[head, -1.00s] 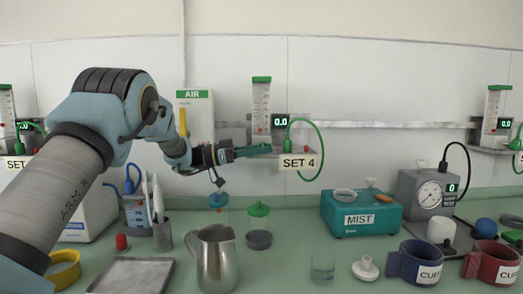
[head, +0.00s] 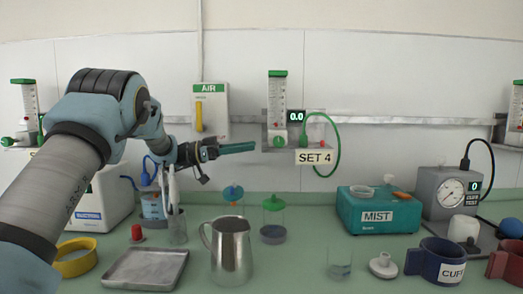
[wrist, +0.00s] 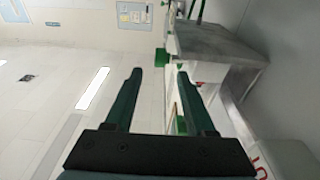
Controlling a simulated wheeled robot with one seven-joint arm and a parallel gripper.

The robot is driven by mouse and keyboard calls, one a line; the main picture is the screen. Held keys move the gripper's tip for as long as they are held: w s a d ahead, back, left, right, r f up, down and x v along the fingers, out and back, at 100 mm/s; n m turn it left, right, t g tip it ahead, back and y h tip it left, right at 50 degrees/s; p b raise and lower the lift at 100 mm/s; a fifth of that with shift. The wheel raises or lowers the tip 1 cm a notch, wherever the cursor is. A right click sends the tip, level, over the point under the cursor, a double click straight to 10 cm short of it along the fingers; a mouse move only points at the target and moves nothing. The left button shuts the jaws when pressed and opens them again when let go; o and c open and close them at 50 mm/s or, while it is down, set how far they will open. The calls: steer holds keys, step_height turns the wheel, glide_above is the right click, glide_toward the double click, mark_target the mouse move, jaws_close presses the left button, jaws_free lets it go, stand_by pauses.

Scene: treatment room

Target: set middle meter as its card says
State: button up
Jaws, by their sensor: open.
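The middle meter (head: 277,103) is a clear upright flow tube with a green top, mounted on the wall rail. Its small display (head: 296,116) reads 0.0. A green knob (head: 279,142) sits at its base. The card (head: 315,157) below it reads SET 4. My gripper (head: 254,147) is open and empty, just left of the knob and apart from it in the head view. In the wrist view my gripper's two green fingers (wrist: 157,75) are spread with nothing between them. A grey block-like mount (wrist: 215,45) and green parts lie beyond the right finger.
Another meter (head: 28,110) hangs at the far left and one (head: 514,110) at the right edge. A steel pitcher (head: 230,250), tray (head: 146,268) and teal MIST box (head: 378,212) stand on the counter below.

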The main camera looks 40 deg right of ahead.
mark_target(281, 141)
steer(key=shift+v, duration=0.75)
steer(key=shift+r, duration=0.1)
steer(key=shift+t+y, duration=0.5)
steer(key=shift+y, duration=0.1)
steer(key=p+x, duration=0.1)
steer(key=x, duration=0.3)
steer(key=r+p+x, duration=0.1)
steer(key=x, duration=0.2)
steer(key=r+p+x, duration=0.1)
steer(key=p+x, duration=0.1)
steer(key=x, duration=0.2)
steer(key=shift+s+d, duration=0.2)
steer(key=shift+d, duration=0.1)
steer(key=shift+f, duration=0.15)
jaws_close()
